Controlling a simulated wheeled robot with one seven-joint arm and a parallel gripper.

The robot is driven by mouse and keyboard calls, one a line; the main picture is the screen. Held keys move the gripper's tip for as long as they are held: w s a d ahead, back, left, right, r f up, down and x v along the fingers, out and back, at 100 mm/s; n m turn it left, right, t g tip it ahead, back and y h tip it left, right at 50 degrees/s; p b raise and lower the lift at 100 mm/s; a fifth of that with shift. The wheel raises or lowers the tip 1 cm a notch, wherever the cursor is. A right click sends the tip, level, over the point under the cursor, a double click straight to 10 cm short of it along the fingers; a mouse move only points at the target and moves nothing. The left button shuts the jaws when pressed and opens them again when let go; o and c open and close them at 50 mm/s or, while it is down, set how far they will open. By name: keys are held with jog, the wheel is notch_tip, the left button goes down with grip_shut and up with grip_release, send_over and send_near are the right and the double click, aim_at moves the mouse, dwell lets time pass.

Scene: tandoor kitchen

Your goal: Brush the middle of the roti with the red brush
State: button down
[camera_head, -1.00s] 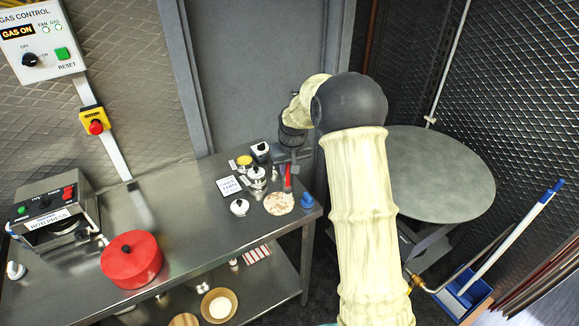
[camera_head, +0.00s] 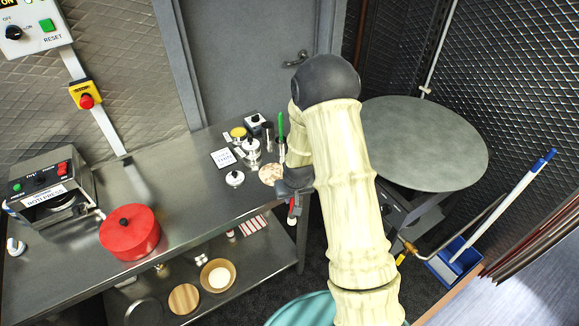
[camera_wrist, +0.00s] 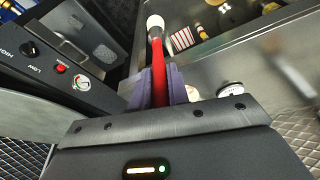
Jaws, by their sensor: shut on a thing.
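The red brush (camera_wrist: 157,70) is held between my gripper's purple-grey fingers (camera_wrist: 158,88) in the wrist view, its pale head pointing away from the palm. In the head view my gripper (camera_head: 293,186) is at the table's right end, beside the roti (camera_head: 270,174), with a bit of red brush showing below it. The roti is a pale, browned round lying flat near the table corner, partly covered by my arm. In the wrist view only a pale sliver by the right finger may be the roti.
A red pot (camera_head: 130,232) and roti press (camera_head: 50,190) are further left. A round grey top (camera_head: 425,140) is right of my arm.

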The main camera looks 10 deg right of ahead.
send_near(295, 222)
notch_tip(295, 222, down, 3)
jog(key=a, duration=0.1)
jog(key=shift+s+a+f+b, duration=0.15)
jog(key=shift+s+f+b, duration=0.3)
jog(key=shift+f, duration=0.2)
jog(key=shift+w, duration=0.1)
